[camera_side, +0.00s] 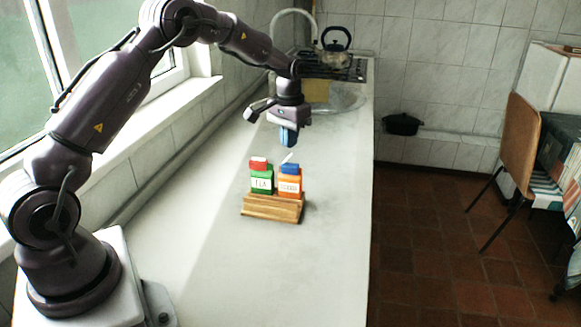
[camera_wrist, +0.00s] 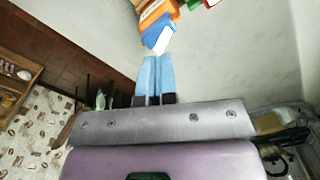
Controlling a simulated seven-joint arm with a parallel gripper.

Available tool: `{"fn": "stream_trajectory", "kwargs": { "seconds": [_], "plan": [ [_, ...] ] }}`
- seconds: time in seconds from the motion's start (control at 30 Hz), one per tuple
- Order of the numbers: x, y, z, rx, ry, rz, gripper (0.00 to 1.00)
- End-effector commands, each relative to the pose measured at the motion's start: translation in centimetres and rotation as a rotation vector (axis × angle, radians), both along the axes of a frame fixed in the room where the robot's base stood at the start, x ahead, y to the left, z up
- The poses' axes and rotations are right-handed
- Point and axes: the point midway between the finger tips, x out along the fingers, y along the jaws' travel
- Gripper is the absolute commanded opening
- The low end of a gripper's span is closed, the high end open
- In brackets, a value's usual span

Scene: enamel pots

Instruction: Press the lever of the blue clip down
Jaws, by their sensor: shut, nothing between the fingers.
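The blue clip (camera_side: 289,169) sits on top of an orange container (camera_side: 289,185) with a white label. Its white lever (camera_side: 287,158) sticks up at a slant. In the wrist view the blue clip (camera_wrist: 152,29) and its white lever (camera_wrist: 164,40) are just beyond my fingertips. My gripper (camera_side: 288,142) is shut and empty, pointing down above and behind the clip, with a gap between. Its light blue fingers lie together in the wrist view (camera_wrist: 157,60).
A green container (camera_side: 262,182) with a red clip (camera_side: 258,163) stands left of the orange one. Both stand in a wooden rack (camera_side: 272,208) on a long pale counter (camera_side: 320,260). A kettle (camera_side: 335,48) is at the far end. The counter around the rack is clear.

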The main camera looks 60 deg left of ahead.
Motion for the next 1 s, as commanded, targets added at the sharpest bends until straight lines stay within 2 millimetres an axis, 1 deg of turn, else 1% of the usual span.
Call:
{"fn": "stream_trajectory", "kwargs": {
  "seconds": [1.0],
  "plan": [
    [0.0, 0.0, -2.1, 0.0, 0.001, 0.0, 0.0]
  ]
}}
